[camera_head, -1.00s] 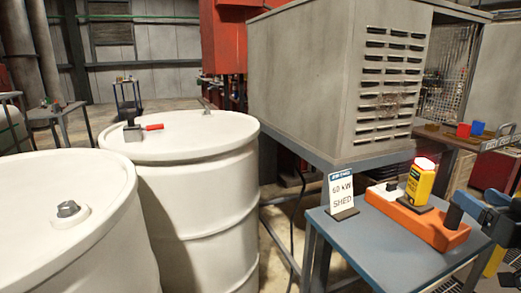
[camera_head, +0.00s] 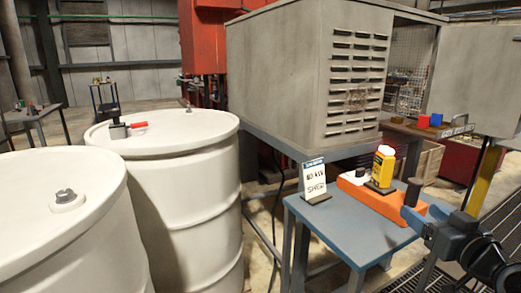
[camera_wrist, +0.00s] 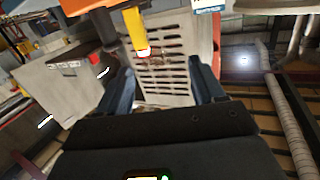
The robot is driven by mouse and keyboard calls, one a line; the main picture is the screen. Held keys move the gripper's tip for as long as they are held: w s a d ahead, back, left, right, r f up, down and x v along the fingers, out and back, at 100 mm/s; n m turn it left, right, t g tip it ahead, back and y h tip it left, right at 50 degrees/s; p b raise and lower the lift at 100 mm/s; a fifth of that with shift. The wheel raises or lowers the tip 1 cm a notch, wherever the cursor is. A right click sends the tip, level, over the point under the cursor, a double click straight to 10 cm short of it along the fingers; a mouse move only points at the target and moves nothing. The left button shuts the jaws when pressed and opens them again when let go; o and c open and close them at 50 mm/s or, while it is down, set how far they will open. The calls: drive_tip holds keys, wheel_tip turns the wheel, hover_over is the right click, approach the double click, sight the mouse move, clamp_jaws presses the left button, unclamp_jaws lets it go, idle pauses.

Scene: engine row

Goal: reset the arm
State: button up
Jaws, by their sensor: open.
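My gripper (camera_head: 426,214) is at the lower right of the head view, at the right edge of the blue-topped table, with my dark arm behind it. Its blue fingers are apart in the wrist view (camera_wrist: 163,82), with nothing held between them. The orange tray (camera_head: 395,222) on the table is just left of my gripper. A yellow bottle (camera_head: 382,168) stands at the tray. In the wrist view the bottle (camera_wrist: 136,28) is upside down beyond the fingers. I cannot tell whether a finger touches the tray or table.
The table (camera_head: 340,238) also holds a sign (camera_head: 313,181). Behind it is a grey louvred enclosure (camera_head: 290,85). White drums (camera_head: 185,190) fill the left. Red and blue blocks (camera_head: 430,120) sit on a shelf behind. A yellow post (camera_head: 483,180) stands close to my arm on the right.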

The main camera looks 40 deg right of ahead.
drive_tip(key=a+f+n+y, duration=0.1)
drive_tip(key=a+f, duration=0.3)
drive_tip(key=a, duration=0.3)
drive_tip(key=w+a+f+n+y, duration=0.1)
drive_tip(key=a+f+y, duration=0.15)
drive_tip(key=a, duration=0.35)
drive_tip(key=a+f, duration=0.4)
drive_tip(key=a, duration=0.3)
drive_tip(key=s+a+n+y, duration=0.3)
drive_tip(key=s+a, duration=0.2)
drive_tip(key=a, duration=0.3)
drive_tip(key=s+a+r+n+t+y, duration=0.1)
drive_tip(key=s+a+n+y, duration=0.2)
drive_tip(key=s+a, duration=0.3)
drive_tip(key=shift+a+y, duration=0.65)
drive_tip(key=shift+a, duration=0.6)
drive_tip(key=shift+r, duration=0.1)
